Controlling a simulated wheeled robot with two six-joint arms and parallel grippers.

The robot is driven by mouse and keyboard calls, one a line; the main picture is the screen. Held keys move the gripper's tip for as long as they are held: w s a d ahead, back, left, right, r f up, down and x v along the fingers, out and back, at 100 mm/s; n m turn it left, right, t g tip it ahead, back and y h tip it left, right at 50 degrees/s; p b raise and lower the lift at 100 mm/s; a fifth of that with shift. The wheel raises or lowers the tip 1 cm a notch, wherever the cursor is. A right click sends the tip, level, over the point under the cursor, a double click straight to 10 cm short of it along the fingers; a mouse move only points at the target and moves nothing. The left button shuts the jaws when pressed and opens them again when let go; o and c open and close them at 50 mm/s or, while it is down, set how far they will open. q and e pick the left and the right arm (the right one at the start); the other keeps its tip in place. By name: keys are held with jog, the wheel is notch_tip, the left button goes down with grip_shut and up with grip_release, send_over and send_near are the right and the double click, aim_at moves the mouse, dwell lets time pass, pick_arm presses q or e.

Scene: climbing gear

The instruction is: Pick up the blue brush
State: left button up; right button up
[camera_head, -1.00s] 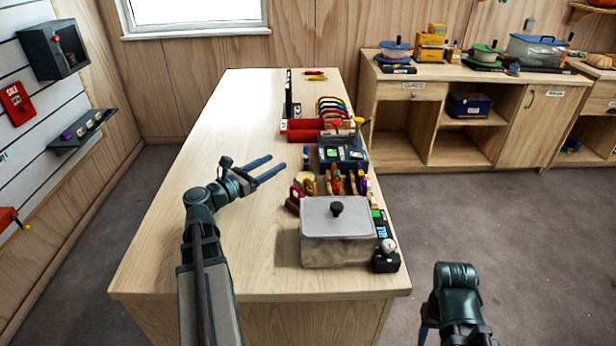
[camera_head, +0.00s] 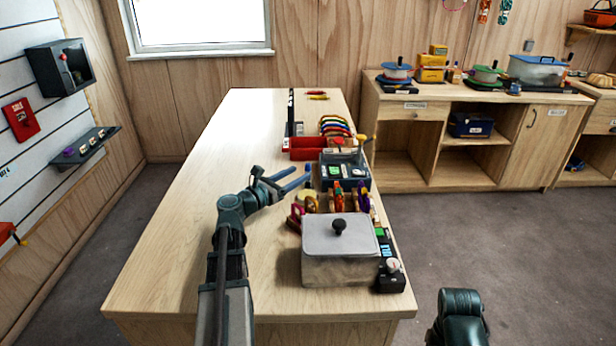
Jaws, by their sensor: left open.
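My left gripper (camera_head: 305,175) is open over the workbench, with its two blue fingers pointing right, and looks empty. Its fingertips are just left of a dark box with a clear lid (camera_head: 343,172). I cannot clearly make out the blue brush; a small dark-blue item by the fingertips is mostly hidden by them. Of my right arm only a dark link shows at the bottom right; its gripper is out of view.
On the workbench (camera_head: 215,200), a grey-lidded bin (camera_head: 340,262) stands near the front right, with colourful tools behind it. A red tray (camera_head: 308,150) and a rack of coloured rings (camera_head: 335,126) are farther back. The bench's left half is clear.

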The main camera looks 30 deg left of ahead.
aim_at(306, 168)
pick_arm(q)
jog(key=shift+r+x, duration=0.2)
jog(key=shift+x, duration=2.6)
jog(key=shift+s, duration=0.1)
grip_shut()
